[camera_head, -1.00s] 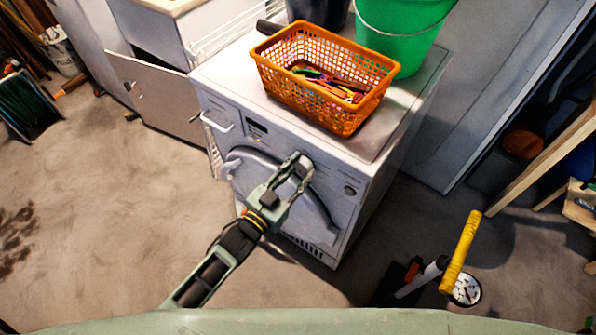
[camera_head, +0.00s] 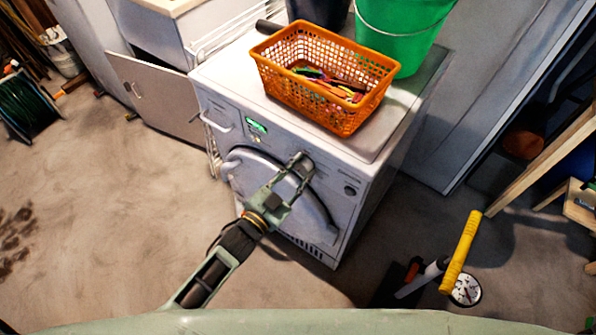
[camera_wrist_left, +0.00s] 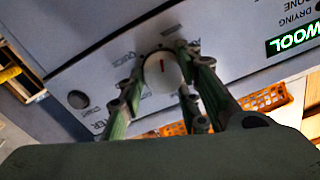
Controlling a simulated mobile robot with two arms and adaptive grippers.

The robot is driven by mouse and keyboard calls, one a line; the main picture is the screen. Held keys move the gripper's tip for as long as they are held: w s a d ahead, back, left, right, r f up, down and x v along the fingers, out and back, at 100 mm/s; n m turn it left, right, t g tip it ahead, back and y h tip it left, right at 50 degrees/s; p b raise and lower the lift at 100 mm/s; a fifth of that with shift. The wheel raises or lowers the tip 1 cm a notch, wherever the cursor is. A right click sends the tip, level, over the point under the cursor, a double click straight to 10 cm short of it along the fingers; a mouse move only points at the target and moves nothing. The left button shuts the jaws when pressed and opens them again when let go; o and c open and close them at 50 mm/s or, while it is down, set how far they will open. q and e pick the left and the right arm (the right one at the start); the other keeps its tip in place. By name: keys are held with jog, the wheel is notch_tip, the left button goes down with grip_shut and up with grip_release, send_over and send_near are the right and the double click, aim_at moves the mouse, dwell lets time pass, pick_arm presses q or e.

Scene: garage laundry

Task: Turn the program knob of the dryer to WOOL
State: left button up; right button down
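The white dryer (camera_head: 340,180) stands ahead, its front panel facing me. Its display (camera_head: 256,125) is lit green; in the left wrist view the display (camera_wrist_left: 292,38) reads WOOL. The round white program knob (camera_wrist_left: 161,76) with a red mark sits between the two fingers of my left gripper (camera_wrist_left: 161,65). The fingers lie close against opposite sides of the knob and look shut on it. In the head view my left gripper (camera_head: 302,163) is at the panel and hides the knob. My right gripper is in neither view.
An orange basket (camera_head: 325,80) of clothespins and a green bucket (camera_head: 402,35) stand on the dryer. A small handle-like part (camera_head: 216,122) sticks out at the panel's left. A yellow-handled tool (camera_head: 460,252) is at the lower right. The floor to the left is mostly clear.

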pick_arm(q)
jog(key=o, duration=0.3)
jog(key=shift+s+d, duration=0.15)
jog(key=shift+d, duration=0.25)
jog(key=shift+a, duration=0.2)
jog(key=shift+a, duration=0.1)
jog(key=v, duration=1.1)
jog(key=shift+s+a, duration=0.15)
jog(key=shift+s, duration=0.25)
jog(key=shift+f, duration=0.1)
